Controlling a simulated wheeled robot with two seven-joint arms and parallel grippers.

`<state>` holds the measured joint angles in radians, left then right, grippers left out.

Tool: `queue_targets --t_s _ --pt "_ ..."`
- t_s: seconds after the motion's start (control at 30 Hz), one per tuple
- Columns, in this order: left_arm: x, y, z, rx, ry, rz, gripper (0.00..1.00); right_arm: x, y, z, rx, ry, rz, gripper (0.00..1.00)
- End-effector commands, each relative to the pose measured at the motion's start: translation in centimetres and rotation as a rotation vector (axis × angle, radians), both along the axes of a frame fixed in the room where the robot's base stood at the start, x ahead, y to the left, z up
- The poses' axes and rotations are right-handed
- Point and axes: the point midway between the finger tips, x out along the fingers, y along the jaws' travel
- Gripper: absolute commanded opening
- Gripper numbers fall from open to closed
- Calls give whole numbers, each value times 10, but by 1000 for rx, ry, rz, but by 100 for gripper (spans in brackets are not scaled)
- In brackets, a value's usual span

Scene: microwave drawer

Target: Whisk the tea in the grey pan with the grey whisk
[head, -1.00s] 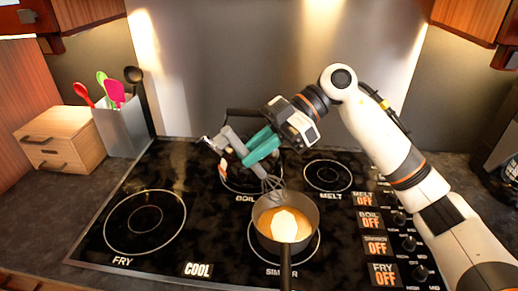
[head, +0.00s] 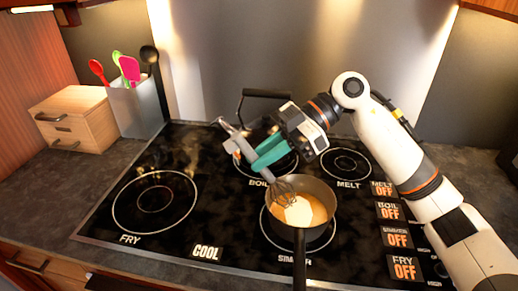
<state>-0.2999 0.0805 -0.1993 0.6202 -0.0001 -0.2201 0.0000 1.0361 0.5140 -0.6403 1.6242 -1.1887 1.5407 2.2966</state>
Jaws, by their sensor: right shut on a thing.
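The grey pan (head: 329,196) stands on the simmer burner, its dark handle pointing toward me. Orange-brown tea (head: 318,212) is in it, with a pale bright patch on the surface. The grey whisk (head: 284,191) is tilted, its wire end at the pan's left inner side, over or in the tea; I cannot tell how deep. My right gripper (head: 268,155), with teal fingers, is shut on the whisk's handle, above and to the left of the pan. My left gripper is not in view.
A dark kettle-like handle (head: 266,94) rises behind my right gripper at the boil burner. The fry burner (head: 155,200) at left is bare. A utensil holder (head: 137,110) and a small wooden drawer box (head: 80,118) stand at the back left. Stove labels line the right side.

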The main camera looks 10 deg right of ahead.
Motion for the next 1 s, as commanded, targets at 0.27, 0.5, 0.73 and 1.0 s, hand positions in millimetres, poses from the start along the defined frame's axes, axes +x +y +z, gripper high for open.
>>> queue_targets --t_s 0.27,0.5,0.73,1.0 --pt "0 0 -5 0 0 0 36 3 -11 -21 0 2 -1 0" --pt "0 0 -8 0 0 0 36 6 -20 -38 -1 3 -1 0" --pt "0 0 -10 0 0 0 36 7 -25 -48 0 1 0 0" --pt "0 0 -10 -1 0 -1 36 7 -25 -49 0 0 1 0"
